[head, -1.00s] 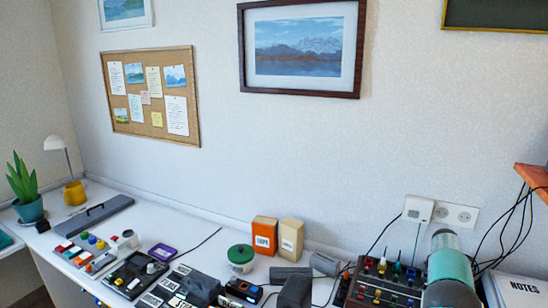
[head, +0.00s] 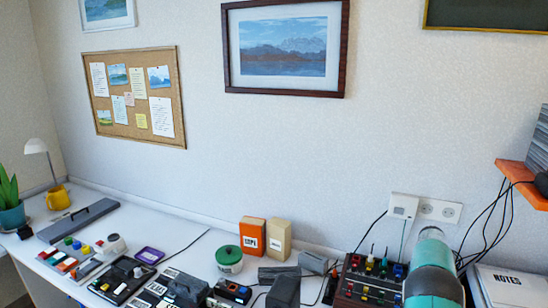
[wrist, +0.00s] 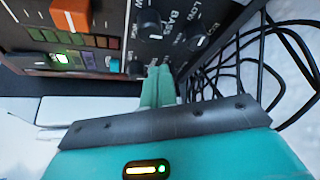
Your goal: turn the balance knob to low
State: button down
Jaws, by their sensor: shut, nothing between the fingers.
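A dark control panel (head: 352,291) with several coloured knobs stands at the lower right in the head view, left of my teal arm. The wrist view shows it close up: a black knob (wrist: 150,22) and another dark knob (wrist: 200,40) sit among white lettering, partly readable as "LOW". I cannot tell for sure which is the balance knob or where it points. My gripper (wrist: 158,82) is shut and empty, its green fingers together at the panel's lower edge below the black knob. I cannot tell whether they touch it. My fingertips are hidden in the head view.
Black cables (wrist: 265,50) loop right of the panel in the wrist view. An orange slider cap (wrist: 70,14) and lit buttons sit at its left. In the head view, boxes (head: 252,235) and a green-lidded jar (head: 229,258) stand left, and a notes box (head: 508,284) right.

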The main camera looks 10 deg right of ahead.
jog(key=shift+a+r, duration=0.1)
jog(key=shift+r, duration=2.65)
jog(key=s+a+r+n+t+y, duration=0.15)
jog(key=a+r+n, duration=0.25)
jog(key=a+r, duration=1.05)
jog(key=s+a+r+n+t+y, duration=0.1)
jog(key=s+a+r+n, duration=0.1)
jog(key=s+a+r, duration=0.4)
jog(key=s+a+r+n+t+y, duration=0.1)
jog(key=s+a+r+n, duration=0.15)
jog(key=a, duration=0.65)
jog(key=s+a+r+n+t+y, duration=0.1)
jog(key=s+a+n, duration=0.1)
jog(key=s+a, duration=0.45)
jog(key=s+a+r+n, duration=0.2)
jog(key=s+a+n, duration=0.1)
jog(key=s+a, duration=0.35)
jog(key=s+a+f+n+y, duration=0.1)
jog(key=s+a+f+n, duration=0.3)
jog(key=s+a, duration=0.4)
jog(key=s+f+t, duration=0.1)
jog(key=s, duration=0.3)
